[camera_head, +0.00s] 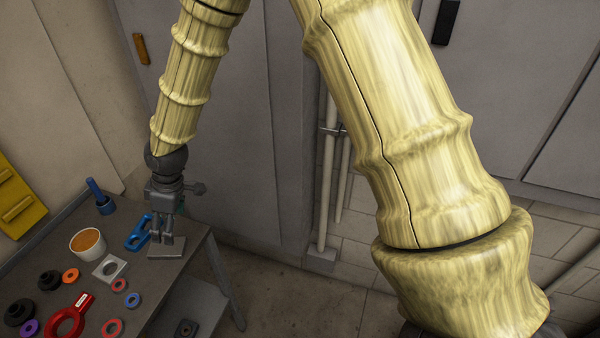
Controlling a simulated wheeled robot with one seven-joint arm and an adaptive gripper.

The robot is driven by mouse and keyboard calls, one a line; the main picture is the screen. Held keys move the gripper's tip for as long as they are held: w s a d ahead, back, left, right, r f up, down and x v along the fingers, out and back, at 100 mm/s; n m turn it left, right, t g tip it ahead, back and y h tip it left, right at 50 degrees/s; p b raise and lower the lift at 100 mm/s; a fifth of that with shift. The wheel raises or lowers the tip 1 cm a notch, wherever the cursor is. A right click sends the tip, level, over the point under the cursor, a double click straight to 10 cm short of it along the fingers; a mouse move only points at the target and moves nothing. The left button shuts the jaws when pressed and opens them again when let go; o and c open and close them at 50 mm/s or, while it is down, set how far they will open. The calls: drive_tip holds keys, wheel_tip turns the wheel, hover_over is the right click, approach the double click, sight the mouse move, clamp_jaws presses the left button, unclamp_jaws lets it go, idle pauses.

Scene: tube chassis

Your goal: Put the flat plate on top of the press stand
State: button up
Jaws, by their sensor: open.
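My gripper (161,240) points down at the right end of the workbench, open, with its two fingers slightly apart. A thin grey flat plate (169,252) lies right below the fingertips, near the bench's right edge. I cannot tell whether the fingertips touch it. I cannot clearly identify the press stand. A blue upright post on a base (101,199) stands at the back of the bench, left of my gripper. A light grey square piece with a round hole (109,267) lies left of the flat plate.
A blue tool (135,236) lies close beside my gripper on its left. A white cup with orange contents (88,244), a red ring-ended tool (70,317) and several coloured rings crowd the workbench (182,268). Cabinets stand behind; floor is open to the right.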

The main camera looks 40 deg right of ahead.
drive_tip(key=s+d+f+m+g, duration=0.1)
drive_tip(key=s+d+f+m, duration=0.25)
drive_tip(key=s+f, duration=0.65)
drive_tip(key=s+d+f+m, duration=0.3)
drive_tip(key=s+d+f, duration=0.2)
drive_tip(key=s+f, duration=0.45)
drive_tip(key=s+d+f+m+h, duration=0.1)
drive_tip(key=s+d+f, duration=0.3)
drive_tip(key=s, duration=0.4)
drive_tip(key=s+d+f+m+h, duration=0.1)
drive_tip(key=s+d+f+m, duration=0.3)
drive_tip(key=s+d, duration=0.3)
drive_tip(key=shift+s+f+g+h, duration=0.3)
drive_tip(key=shift+s+f+h, duration=0.15)
drive_tip(key=shift+s, duration=0.5)
